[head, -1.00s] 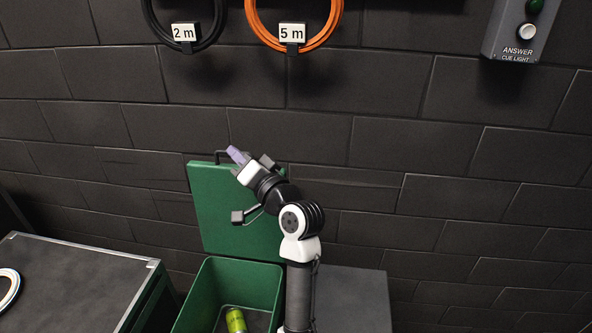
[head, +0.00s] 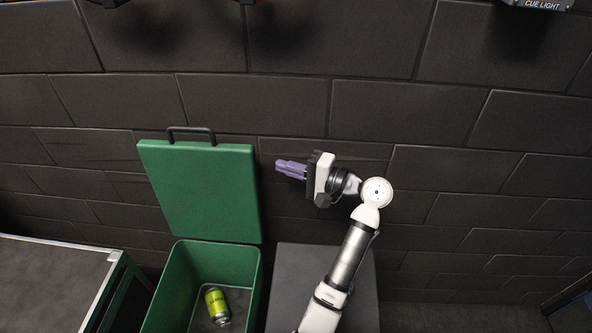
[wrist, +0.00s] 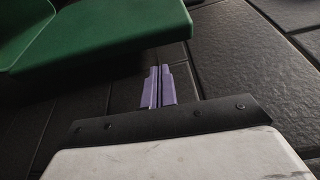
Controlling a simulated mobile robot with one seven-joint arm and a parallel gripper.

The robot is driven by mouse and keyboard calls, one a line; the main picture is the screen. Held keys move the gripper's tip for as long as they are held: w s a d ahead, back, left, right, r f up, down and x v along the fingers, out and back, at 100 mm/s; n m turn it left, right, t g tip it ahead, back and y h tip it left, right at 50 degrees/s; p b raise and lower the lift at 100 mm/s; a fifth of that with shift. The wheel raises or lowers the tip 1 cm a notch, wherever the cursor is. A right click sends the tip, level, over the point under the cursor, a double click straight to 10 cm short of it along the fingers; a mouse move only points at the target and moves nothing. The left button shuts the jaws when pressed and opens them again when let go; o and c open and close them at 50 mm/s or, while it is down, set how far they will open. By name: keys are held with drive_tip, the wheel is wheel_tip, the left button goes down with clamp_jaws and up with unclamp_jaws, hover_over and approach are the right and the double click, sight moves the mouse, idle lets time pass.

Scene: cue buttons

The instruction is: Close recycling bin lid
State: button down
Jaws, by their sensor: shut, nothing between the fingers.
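The green recycling bin (head: 181,290) stands against the dark wall with its top open. Its lid (head: 203,192) stands upright at the back, with a dark handle (head: 191,131) along its top edge. My gripper (head: 279,166) is shut and empty, its purple fingers pointing left, just right of the lid's upper right edge and apart from it in the picture. In the wrist view the purple fingers (wrist: 157,72) are together, and the green lid (wrist: 110,38) lies beyond them at the upper left. The depth between fingers and lid is hard to tell.
A yellow-green can (head: 217,307) lies inside the bin. A dark grey surface (head: 305,262) is right of the bin, beneath my arm. A dark worktop with a pale edge (head: 55,278) is at the left. The brick wall (head: 480,180) is close behind.

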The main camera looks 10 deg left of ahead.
drive_tip(key=b+x, duration=0.1)
drive_tip(key=x, duration=0.4)
drive_tip(key=shift+w+a, duration=0.15)
drive_tip(key=shift+a, duration=0.15)
drive_tip(key=shift+f, duration=0.1)
